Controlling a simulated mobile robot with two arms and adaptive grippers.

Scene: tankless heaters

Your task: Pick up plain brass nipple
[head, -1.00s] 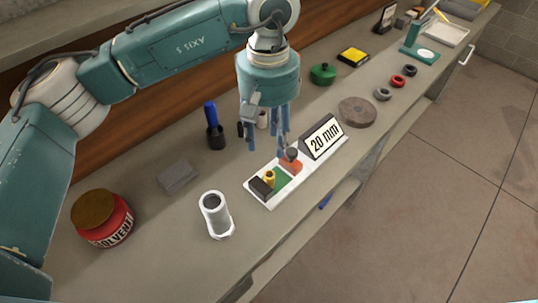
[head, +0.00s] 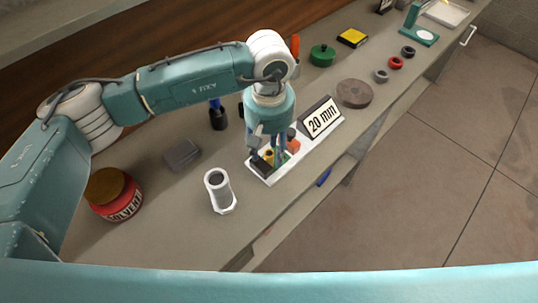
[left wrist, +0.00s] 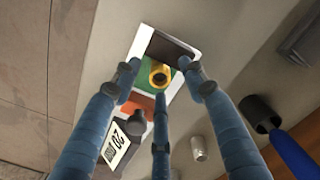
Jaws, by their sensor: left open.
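The plain brass nipple (head: 268,156) is a small yellow-gold ring-ended piece standing on the green part of a white tray (head: 304,152). In the left wrist view the nipple (left wrist: 161,75) shows its open round end. My left gripper (head: 277,152) is over the tray, pointing down. In the left wrist view its blue fingers (left wrist: 160,82) are open and spread around the nipple, with a gap to it on each side. A black block (left wrist: 170,47) lies beside the nipple in the tray. My right gripper is not in view.
A "20 mm" sign (head: 321,118) stands at the tray's right end, near an orange-red block (head: 292,144). A dark holder (left wrist: 258,112) with a blue handle stands nearby. The bench's front edge is close to the tray.

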